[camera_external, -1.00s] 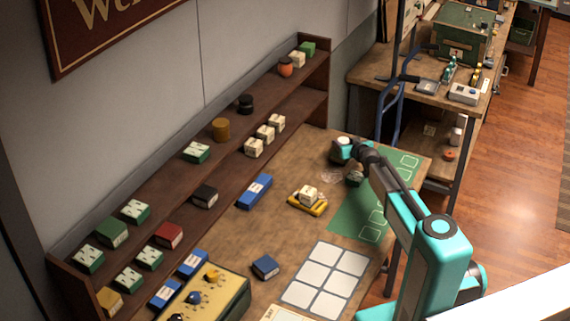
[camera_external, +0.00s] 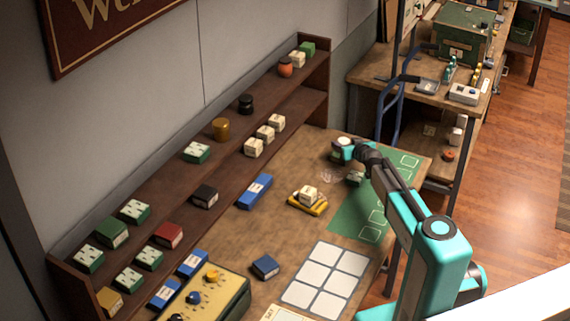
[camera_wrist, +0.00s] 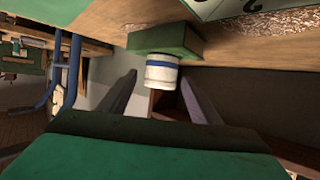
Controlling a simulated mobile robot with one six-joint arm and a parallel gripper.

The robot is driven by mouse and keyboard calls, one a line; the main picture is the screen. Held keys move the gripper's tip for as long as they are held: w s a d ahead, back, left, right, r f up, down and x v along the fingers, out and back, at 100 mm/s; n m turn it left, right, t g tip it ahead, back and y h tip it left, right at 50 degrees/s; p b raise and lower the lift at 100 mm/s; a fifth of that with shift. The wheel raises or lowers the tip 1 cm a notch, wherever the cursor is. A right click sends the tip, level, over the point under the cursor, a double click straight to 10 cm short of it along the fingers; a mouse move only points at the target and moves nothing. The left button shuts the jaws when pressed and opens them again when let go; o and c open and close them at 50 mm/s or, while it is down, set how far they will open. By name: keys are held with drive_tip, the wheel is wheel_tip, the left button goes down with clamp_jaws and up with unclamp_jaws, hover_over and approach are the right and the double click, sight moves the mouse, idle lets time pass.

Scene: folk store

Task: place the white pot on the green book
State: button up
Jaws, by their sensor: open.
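The white pot (camera_wrist: 161,74), with a blue band, shows in the middle of the wrist view, which looks upside down. It is against the top face of the green book (camera_wrist: 165,41) and appears to stand on it. My gripper (camera_wrist: 158,84) is open, with one finger on each side of the pot and gaps visible between. In the external view my gripper (camera_external: 343,152) is at the far end of the table, and the pot and book are largely hidden there by my wrist.
A yellow tray (camera_external: 319,209) with cream boxes is nearer on the table (camera_external: 232,235). The shelf (camera_external: 313,101) runs along the left wall.

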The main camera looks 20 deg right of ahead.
drive_tip(key=b+v, duration=0.2)
drive_tip(key=v, duration=0.8)
drive_tip(key=shift+b, duration=0.3)
drive_tip(key=shift+w, duration=0.1)
idle(0.6)
drive_tip(key=shift+p+x, duration=1.05)
drive_tip(key=shift+x, duration=2.55)
drive_tip(key=b+v, duration=0.1)
drive_tip(key=v, duration=0.5)
drive_tip(key=shift+b, duration=0.35)
drive_tip(key=shift+w, duration=0.15)
drive_tip(key=shift+p+x, duration=1.1)
drive_tip(key=shift+x, duration=2.7)
